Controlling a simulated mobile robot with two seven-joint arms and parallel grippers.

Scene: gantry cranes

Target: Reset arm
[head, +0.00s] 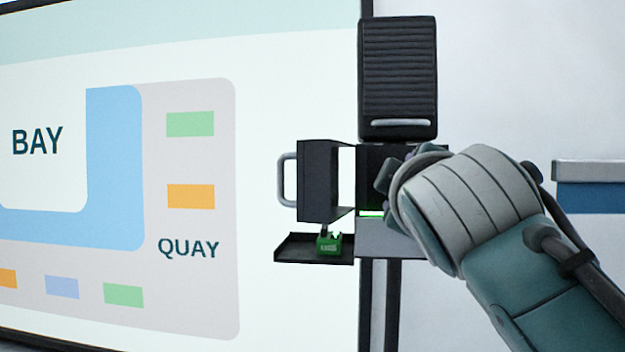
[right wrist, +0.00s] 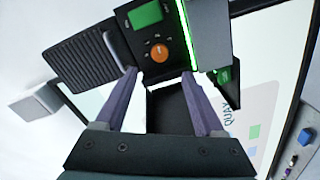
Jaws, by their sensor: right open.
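My right arm comes in from the right in the head view. Its gripper (head: 386,178) is in front of the dark box, with its fingertips mostly hidden. In the right wrist view the right gripper (right wrist: 159,76) is open, its two purple-grey fingers wide apart with nothing between them. Beyond the fingertips is a dark panel (right wrist: 178,30) with a green screen and an orange dial (right wrist: 159,53). I cannot tell whether the fingers touch it. My left gripper is in neither view.
The dark box's door (head: 319,180) stands open to the left, with a grey handle. Below it, a small green block (head: 329,244) sits on a black tray (head: 290,250). A ribbed black unit (head: 398,80) is above. A large BAY and QUAY board (head: 290,90) stands behind.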

